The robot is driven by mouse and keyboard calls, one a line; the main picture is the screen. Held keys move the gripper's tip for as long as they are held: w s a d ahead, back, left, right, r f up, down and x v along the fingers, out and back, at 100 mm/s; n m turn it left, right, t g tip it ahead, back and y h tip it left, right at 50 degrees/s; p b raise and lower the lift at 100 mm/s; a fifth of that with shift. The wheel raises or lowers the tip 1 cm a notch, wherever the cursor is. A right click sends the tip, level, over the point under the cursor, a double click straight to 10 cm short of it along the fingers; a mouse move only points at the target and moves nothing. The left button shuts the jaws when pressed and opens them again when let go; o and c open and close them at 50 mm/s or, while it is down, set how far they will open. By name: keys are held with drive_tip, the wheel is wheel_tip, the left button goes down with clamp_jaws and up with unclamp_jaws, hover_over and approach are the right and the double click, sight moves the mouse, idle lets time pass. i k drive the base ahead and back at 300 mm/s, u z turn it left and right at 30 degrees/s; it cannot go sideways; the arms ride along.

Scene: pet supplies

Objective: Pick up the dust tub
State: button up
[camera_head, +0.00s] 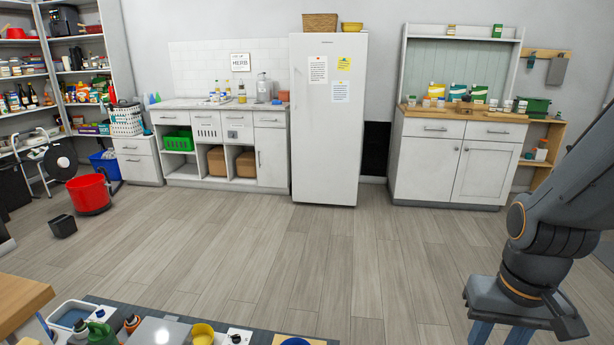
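My gripper (501,334) hangs at the lower right, pointing down. Two blue fingers stand apart with a gap between them; their tips are cut off by the bottom edge. Nothing shows between the visible parts of the fingers. I cannot tell for certain which thing is the dust tub. A yellow round tub (203,334) stands on the near surface at the bottom, well left of my gripper, partly cut off. Several small tubs and packets stand on the wooden top of the far right cabinet (425,165), too small to read.
The near surface also holds a blue-rimmed basin (72,313), a green bottle (101,334), a grey flat box (158,332) and a blue round thing (296,342). A red bucket (88,193) and a dark bin (62,226) stand on the floor. The middle floor is clear.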

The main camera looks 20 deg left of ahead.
sight(63, 225)
drive_tip(key=i, duration=4.6)
drive_tip(key=u, duration=3)
drive_tip(key=i, duration=4.5)
